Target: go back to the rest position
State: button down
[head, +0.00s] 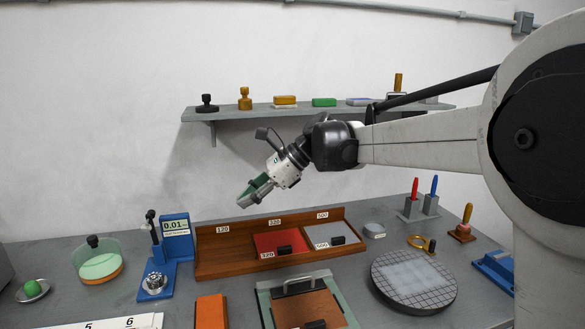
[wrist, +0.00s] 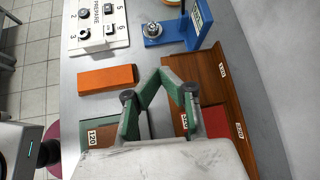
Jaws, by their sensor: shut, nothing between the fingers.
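My gripper (head: 250,194) hangs in the air in the head view, above and behind the left part of the wooden tray, tilted down to the left. Its green fingers are together with nothing between them. In the wrist view my gripper (wrist: 163,72) shows from behind, with the fingers meeting at the tips. It touches nothing that I can see. My arm reaches in from the right side of the head view.
The wooden tray (head: 222,270) holds red and grey plates. A blue gauge stand (head: 178,250) and an orange block (head: 211,311) are near it. A round gridded plate (head: 436,297) lies to the right. A grey shelf (head: 240,113) with small items is on the wall behind.

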jog(key=s+d+f+n+t+h, duration=0.2)
jog(key=s+d+n, duration=0.3)
jog(key=s+d, duration=0.4)
jog(key=s+d+f+n+t+h, duration=0.3)
jog(key=s+d+f+n+h, duration=0.1)
jog(key=s+d, duration=0.6)
jog(key=s+d+f+n+t+h, duration=0.3)
jog(key=s+d+f+n+h, duration=0.1)
jog(key=s+d, duration=0.6)
jog(key=shift+d+f+n, duration=0.65)
jog(key=shift+d+n, duration=0.3)
jog(key=shift+n, duration=0.05)
